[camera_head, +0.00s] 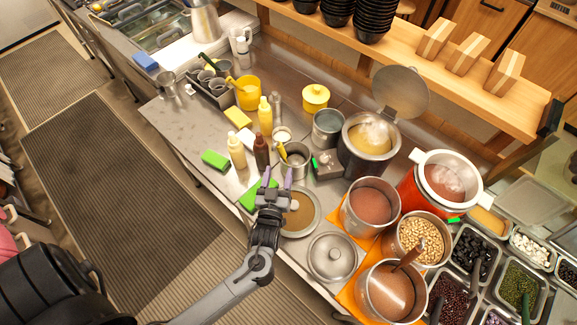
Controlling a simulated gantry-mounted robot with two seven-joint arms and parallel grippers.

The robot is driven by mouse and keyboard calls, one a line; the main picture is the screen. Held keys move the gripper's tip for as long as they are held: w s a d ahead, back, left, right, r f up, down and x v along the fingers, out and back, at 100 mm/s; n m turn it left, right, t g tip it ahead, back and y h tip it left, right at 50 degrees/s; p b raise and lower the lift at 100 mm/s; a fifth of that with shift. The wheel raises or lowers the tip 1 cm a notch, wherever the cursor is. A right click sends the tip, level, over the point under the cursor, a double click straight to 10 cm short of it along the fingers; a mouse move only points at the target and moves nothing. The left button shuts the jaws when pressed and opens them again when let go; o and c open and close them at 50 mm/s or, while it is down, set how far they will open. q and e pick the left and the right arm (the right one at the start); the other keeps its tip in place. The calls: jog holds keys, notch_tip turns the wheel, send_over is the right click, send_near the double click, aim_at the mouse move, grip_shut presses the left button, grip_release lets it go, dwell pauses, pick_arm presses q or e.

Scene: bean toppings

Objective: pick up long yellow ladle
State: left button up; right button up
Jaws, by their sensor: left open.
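A yellow ladle handle (282,152) sticks up, tilted, from a small metal pot (304,174) near the middle of the counter. The ladle's lower end is hidden in the pot. My left gripper (277,178) is open and empty, with its two purple fingers pointing toward the pot, just short of it in the picture. Whether it touches anything is hard to tell. My right gripper is not in view.
Sauce bottles (262,152) stand left of the pot. A green item (250,197) lies beside the gripper. A round brown-filled pan (315,212) lies partly under my arm. Large pots (349,210) crowd the right. The counter's left part (180,130) is fairly clear.

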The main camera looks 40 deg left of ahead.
aim_at(280, 153)
pick_arm(q)
jog(key=x, duration=0.4)
jog(key=shift+w+a+r+p, duration=0.1)
jog(key=shift+a+p, duration=0.05)
jog(key=shift+p, duration=0.15)
jog(key=shift+w+a, duration=0.5)
jog(key=shift+p+x, duration=0.65)
jog(key=shift+x, duration=1.4)
jog(key=shift+s+a, duration=0.1)
jog(key=shift+a, duration=0.1)
jog(key=shift+c, duration=0.5)
grip_shut()
